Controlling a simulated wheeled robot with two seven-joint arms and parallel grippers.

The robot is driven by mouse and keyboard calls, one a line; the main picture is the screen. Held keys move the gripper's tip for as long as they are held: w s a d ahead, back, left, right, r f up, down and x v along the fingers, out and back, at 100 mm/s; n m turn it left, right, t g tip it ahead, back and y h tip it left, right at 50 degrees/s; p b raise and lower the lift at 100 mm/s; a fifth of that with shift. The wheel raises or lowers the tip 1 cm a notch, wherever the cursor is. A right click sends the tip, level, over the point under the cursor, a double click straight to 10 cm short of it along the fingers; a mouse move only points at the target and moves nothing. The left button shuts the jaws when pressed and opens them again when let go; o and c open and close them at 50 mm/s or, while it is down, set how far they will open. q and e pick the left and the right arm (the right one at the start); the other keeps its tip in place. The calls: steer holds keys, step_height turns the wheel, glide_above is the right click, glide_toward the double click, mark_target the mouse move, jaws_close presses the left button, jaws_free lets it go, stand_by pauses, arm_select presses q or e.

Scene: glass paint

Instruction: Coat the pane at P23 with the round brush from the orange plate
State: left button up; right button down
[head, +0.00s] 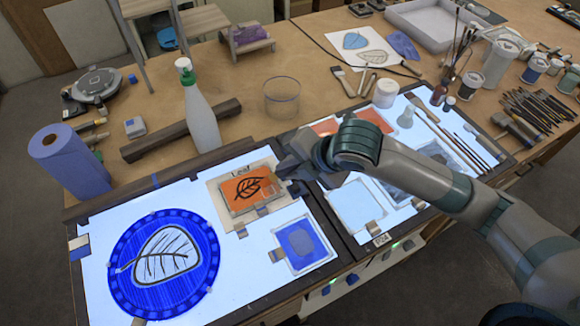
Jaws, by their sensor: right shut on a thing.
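My right gripper (286,168) is at the right edge of an orange pane with a dark leaf drawing (240,192), labelled "Leaf", on the left light table. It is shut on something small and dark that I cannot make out. No round brush shows clearly. A pane with a blue patch (303,243) lies below the leaf pane. A pale clear pane (355,205) lies on the right light table, with a small label (380,240) that I cannot read surely. Orange pieces (375,120) lie at that table's back, partly behind my arm. My left gripper is out of view.
A round blue leaf piece (165,262) fills the left table's front. A green-topped bottle (199,110), a dark bar (180,132), a clear glass (282,97) and a blue roll (72,165) stand behind. Paint jars and brushes (535,108) crowd the right.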

steer(key=shift+f, duration=0.25)
steer(key=shift+d, duration=0.1)
stand_by(0.4)
steer(key=shift+w+d, duration=0.2)
steer(key=shift+d, duration=0.3)
steer(key=shift+w+d, duration=0.15)
steer(key=shift+d, duration=0.3)
steer(key=shift+r, duration=2.5)
